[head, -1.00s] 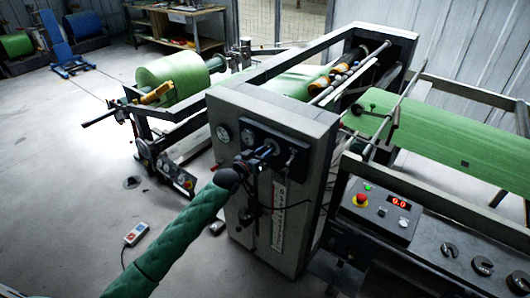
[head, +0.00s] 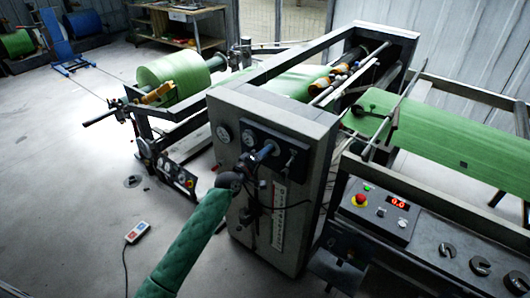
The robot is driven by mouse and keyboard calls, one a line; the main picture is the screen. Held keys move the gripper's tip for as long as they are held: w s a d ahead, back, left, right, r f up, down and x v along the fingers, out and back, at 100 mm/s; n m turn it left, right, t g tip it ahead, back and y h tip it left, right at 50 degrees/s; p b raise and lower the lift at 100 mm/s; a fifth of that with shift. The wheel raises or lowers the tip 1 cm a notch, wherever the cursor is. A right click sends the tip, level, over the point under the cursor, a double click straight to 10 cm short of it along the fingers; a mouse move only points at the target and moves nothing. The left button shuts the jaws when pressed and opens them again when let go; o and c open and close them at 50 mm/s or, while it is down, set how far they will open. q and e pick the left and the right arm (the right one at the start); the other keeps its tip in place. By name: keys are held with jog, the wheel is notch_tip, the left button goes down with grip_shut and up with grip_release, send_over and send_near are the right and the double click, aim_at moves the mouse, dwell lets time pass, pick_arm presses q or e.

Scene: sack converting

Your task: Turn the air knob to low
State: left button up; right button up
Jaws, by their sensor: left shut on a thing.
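My left gripper (head: 257,156) is at the lower left of this panel, shut on the air knob. A small blue part (head: 265,151) shows at the gripper's tip; the knob is mostly hidden, and I cannot read its setting. My green-sleeved left arm reaches up from below. My right gripper is not in view.
Another gauge (head: 223,134) and a small lever (head: 291,161) are close to the gripper. A control box (head: 378,215) with a red button is at the right. A pendant (head: 137,232) lies on open floor at the left.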

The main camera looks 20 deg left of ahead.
pick_arm(q)
jog(key=shift+d+f+n, duration=0.1)
jog(key=shift+f+n, duration=0.1)
jog(key=shift+n, duration=0.9)
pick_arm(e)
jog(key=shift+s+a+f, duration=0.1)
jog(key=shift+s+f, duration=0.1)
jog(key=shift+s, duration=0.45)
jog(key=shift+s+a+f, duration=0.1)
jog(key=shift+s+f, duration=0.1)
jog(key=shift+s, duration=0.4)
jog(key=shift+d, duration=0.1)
pick_arm(q)
jog(key=o, duration=1)
jog(key=shift+r, duration=0.1)
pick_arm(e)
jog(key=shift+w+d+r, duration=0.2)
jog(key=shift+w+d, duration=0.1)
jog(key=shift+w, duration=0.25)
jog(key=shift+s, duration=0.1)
